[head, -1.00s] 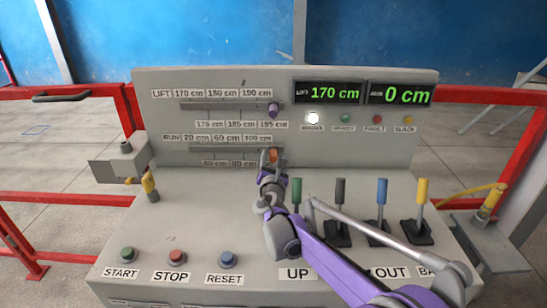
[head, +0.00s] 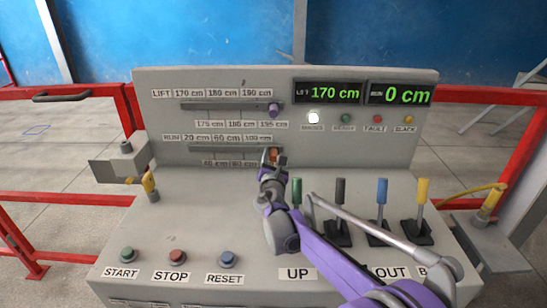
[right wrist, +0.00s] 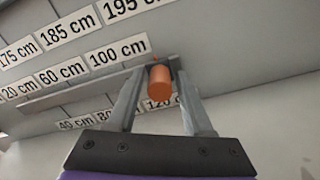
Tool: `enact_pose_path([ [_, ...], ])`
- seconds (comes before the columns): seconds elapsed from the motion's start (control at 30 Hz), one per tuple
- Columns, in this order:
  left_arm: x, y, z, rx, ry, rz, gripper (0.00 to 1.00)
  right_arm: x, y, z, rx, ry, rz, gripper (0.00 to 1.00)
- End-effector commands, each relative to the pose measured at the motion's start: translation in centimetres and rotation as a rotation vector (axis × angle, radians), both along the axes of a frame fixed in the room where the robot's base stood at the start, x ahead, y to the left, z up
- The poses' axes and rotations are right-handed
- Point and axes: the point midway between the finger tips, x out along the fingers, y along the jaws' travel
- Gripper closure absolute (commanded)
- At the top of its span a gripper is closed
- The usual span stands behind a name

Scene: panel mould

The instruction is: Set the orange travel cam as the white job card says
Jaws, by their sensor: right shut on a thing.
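The orange travel cam (head: 274,154) is at the right end of the lower RUN rail (head: 220,150), near the 100 cm and 120 cm labels. It also shows in the right wrist view as an orange knob (right wrist: 159,83). My right gripper (head: 269,157) is at the cam, with its fingers (right wrist: 157,85) on either side of it, shut on it. The purple cam (head: 273,110) sits near the right end of the upper LIFT rail (head: 220,105). The displays read LIFT 170 cm (head: 328,93) and RUN 0 cm (head: 401,94). I cannot make out a white job card. My left gripper is out of view.
START, STOP and RESET buttons (head: 174,258) are at the front left. A white lamp (head: 314,118) is lit under the displays. Red rails (head: 70,93) flank the console.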

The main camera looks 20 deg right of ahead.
Motion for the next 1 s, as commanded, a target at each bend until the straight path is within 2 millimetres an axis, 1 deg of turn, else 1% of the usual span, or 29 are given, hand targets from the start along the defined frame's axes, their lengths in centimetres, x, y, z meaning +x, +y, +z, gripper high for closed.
enact_pose_path([
  [0.13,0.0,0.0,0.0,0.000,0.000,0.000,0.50,0.2,0.4,0.0,0.003,-0.001,0.001,1.00],
  [0.23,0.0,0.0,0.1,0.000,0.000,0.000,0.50,1.0,1.9,0.0,0.004,-0.003,0.005,1.00],
  [0.53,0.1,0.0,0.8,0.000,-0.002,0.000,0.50,4.8,9.7,0.2,0.002,-0.002,0.005,1.00],
  [0.6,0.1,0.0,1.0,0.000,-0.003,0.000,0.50,5.5,11.2,0.3,0.000,-0.003,0.003,1.00],
  [0.7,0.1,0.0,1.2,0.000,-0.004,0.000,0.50,6.2,12.6,0.2,0.000,-0.002,0.000,1.00],
  [0.8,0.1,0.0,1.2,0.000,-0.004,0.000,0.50,6.5,13.3,0.2,-0.002,-0.001,-0.001,1.00],
  [1.0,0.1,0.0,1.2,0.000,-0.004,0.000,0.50,6.6,13.4,0.2,-0.003,-0.002,-0.003,1.00],
])
